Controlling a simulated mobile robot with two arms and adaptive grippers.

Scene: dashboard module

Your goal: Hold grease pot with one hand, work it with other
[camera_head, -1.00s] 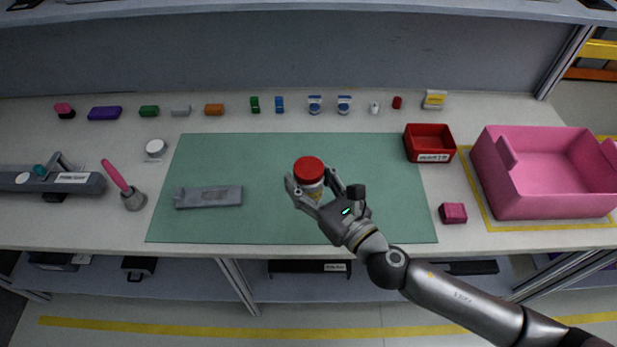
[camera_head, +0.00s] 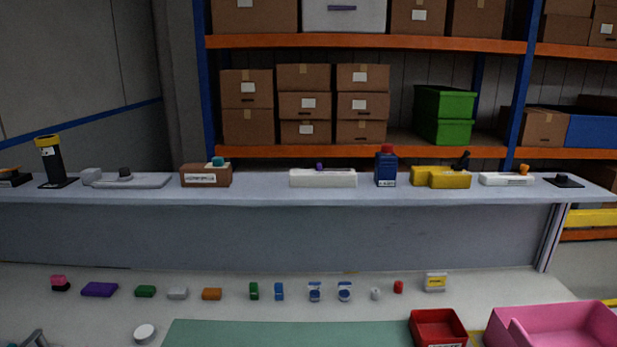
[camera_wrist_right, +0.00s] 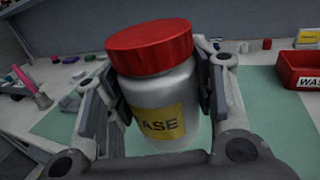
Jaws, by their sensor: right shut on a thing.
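The grease pot (camera_wrist_right: 160,95) is a white jar with a red lid (camera_wrist_right: 150,47) and a yellow label, of which the letters "ASE" show. It stands upright in the right wrist view. My right gripper (camera_wrist_right: 153,100) is shut on it, one finger on each side of the jar body below the lid. The green mat shows behind and below the pot. My left gripper is in neither view.
The green mat (camera_head: 290,335) lies on the bench, with a red bin (camera_head: 437,329) and a pink crate (camera_head: 530,330) to its right. Several small blocks line the back of the bench. A raised shelf (camera_head: 300,190) with several devices runs behind.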

